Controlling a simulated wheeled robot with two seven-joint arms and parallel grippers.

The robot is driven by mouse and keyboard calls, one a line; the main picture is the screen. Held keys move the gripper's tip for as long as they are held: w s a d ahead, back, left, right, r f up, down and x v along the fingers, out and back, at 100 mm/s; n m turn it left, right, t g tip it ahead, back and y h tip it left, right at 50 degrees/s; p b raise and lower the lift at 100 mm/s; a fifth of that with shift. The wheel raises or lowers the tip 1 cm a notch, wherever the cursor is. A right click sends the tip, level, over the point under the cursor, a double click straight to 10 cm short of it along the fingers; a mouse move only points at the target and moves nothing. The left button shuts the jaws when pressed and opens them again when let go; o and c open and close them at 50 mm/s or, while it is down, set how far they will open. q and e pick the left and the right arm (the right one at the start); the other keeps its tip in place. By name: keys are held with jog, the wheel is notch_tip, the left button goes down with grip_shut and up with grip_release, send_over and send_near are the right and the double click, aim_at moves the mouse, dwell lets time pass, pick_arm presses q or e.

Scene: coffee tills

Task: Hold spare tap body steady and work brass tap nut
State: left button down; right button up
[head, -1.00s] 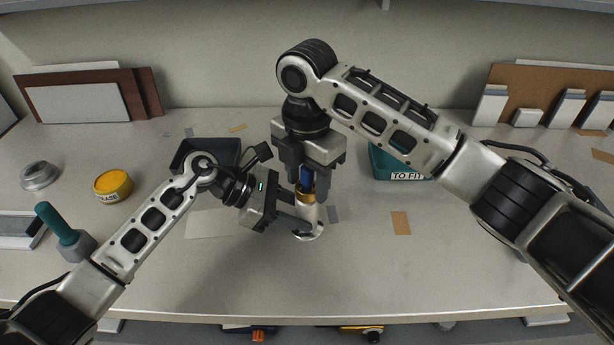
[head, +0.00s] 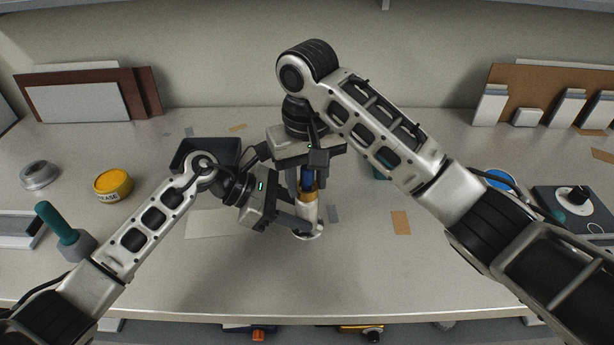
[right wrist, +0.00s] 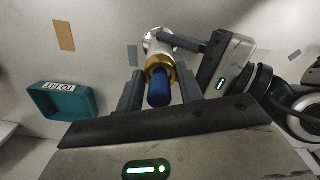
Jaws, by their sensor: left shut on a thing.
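The spare tap body (head: 309,216) stands upright on the bench, pale with a round flared foot; the right wrist view also shows it (right wrist: 158,43). The brass tap nut (head: 309,194) sits at its upper end, with a blue part (head: 307,177) above. My left gripper (head: 300,219) is shut on the tap body from the left. My right gripper (head: 306,181) points down from above. In the right wrist view its fingers (right wrist: 159,76) stand either side of the brass nut (right wrist: 157,62) and blue part; whether they touch the nut is unclear.
A teal bin (right wrist: 67,102) labelled TO FIT stands nearby, mostly hidden behind my right arm in the head view. A dark tray (head: 215,146) sits behind my left wrist. A yellow grease tin (head: 113,185) and teal-handled tool (head: 58,226) are left. The front bench is clear.

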grip_shut()
jog(key=n, duration=0.2)
jog(key=shift+n, duration=0.4)
jog(key=shift+r, duration=2.6)
jog(key=shift+r, duration=2.5)
pick_arm(q)
jog(key=c, duration=0.8)
grip_release()
jog(key=shift+c, duration=0.2)
